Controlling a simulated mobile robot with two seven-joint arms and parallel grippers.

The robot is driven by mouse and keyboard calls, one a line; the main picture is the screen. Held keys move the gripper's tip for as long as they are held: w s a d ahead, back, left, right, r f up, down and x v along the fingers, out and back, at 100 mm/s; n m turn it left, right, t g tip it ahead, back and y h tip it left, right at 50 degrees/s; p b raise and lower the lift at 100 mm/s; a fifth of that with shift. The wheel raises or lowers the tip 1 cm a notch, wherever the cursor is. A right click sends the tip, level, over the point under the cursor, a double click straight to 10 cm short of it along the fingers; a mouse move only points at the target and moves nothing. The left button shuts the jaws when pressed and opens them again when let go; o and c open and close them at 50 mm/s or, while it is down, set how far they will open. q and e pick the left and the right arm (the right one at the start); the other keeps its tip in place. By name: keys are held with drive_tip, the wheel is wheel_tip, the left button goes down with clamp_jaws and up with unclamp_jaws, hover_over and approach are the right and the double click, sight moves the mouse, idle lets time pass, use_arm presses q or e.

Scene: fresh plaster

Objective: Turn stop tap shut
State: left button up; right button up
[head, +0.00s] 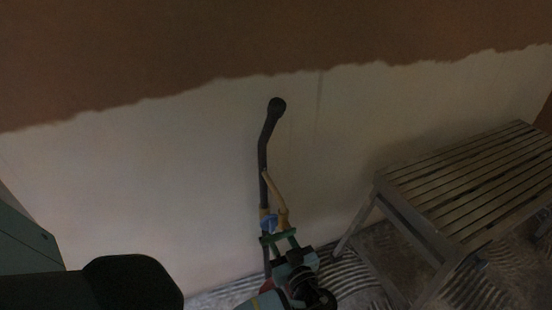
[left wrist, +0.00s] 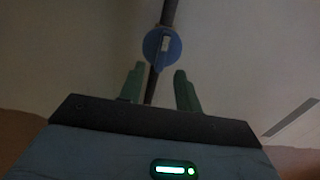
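The stop tap has a blue round handle (head: 268,221) low on a dark pipe (head: 263,160) against the wall. In the left wrist view the blue handle (left wrist: 162,46) is a disc with a small pale label, straight ahead of the fingers. My left gripper (head: 278,237) is just below the handle in the head view. Its green fingers are apart, one each side of the pipe line in the left wrist view (left wrist: 158,70), with nothing gripped. The handle appears just beyond the fingertips; contact cannot be told. My right gripper is not in view.
A tan branch pipe (head: 275,190) joins the dark pipe beside the tap. A slatted bench-like platform (head: 470,175) stands at the right, its near leg close to my left gripper. The wall is pale below and brown above. Ridged sheeting covers the floor.

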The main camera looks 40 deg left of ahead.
sight(274, 227)
use_arm(q)
drive_tip(key=shift+x, duration=1.55)
clamp_jaws()
